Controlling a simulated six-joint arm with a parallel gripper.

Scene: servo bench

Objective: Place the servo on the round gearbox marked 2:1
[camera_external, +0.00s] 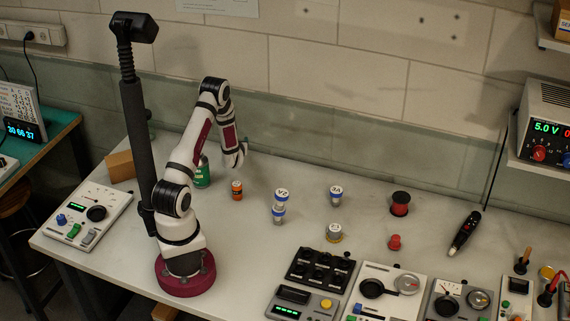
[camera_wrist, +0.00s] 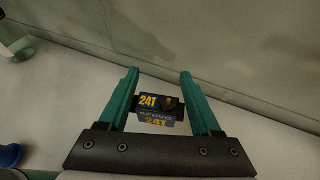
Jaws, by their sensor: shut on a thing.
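My gripper (camera_external: 236,156) is raised above the back of the bench, near the wall, left of the middle. In the external view the servo cannot be made out.
A green can (camera_external: 202,176) and an orange can (camera_external: 237,191) stand near my arm. Instrument panels (camera_external: 320,270) line the front edge.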

